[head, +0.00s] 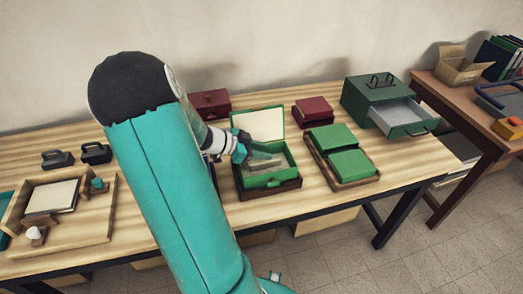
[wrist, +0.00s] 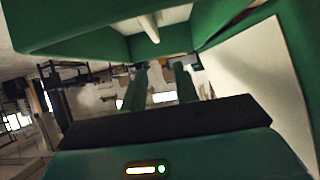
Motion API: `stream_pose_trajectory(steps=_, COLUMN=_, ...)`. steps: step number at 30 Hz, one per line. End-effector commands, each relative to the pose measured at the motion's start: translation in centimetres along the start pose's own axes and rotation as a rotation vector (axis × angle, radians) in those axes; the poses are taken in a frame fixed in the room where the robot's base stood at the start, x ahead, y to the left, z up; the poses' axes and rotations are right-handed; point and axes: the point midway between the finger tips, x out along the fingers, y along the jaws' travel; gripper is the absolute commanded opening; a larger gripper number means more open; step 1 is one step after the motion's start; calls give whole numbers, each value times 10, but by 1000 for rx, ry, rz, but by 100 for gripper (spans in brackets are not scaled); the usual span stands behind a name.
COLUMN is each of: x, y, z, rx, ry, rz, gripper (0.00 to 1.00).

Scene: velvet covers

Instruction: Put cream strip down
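A green box (head: 277,181) stands open on the wooden table, its raised lid lined in cream (head: 259,125). My gripper (head: 262,154) is over the inside of this box, low and close to its contents. A pale strip-like piece (head: 264,164) lies inside, just under my fingers. In the wrist view my two teal fingers (wrist: 162,68) stand apart, with only background between them. A narrow cream piece (wrist: 150,28) shows inside the green box (wrist: 75,30), beyond the fingertips and apart from them. I cannot tell whether both views show the same piece.
Green covers (head: 331,138) lie in a brown tray right of the box. A dark red box (head: 315,109) stands behind them. A green cabinet (head: 367,90) has its drawer (head: 400,115) open. A wooden tray (head: 97,229) is at left. The table's right front is bare.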

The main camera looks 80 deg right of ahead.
Motion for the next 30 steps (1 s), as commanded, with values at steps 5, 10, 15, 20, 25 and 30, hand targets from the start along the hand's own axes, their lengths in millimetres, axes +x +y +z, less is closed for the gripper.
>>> stream_pose_trajectory(steps=5, x=-1, y=0, z=-1, rx=1, ry=0, rz=0, gripper=30)
stream_pose_trajectory(steps=10, x=-10, y=-1, z=-12, rx=2, ry=-1, rz=-3, gripper=30)
stream_pose_trajectory(steps=15, x=-46, y=-1, z=-10, rx=0, ry=0, rz=-6, gripper=30)
stream_pose_trajectory(steps=20, x=-82, y=-1, z=-10, rx=1, ry=-1, rz=-6, gripper=30)
stream_pose_trajectory(steps=25, x=-112, y=-1, z=-10, rx=0, ry=0, rz=-4, gripper=30)
stream_pose_trajectory(steps=30, x=-125, y=0, z=-11, rx=1, ry=-1, rz=-1, gripper=30)
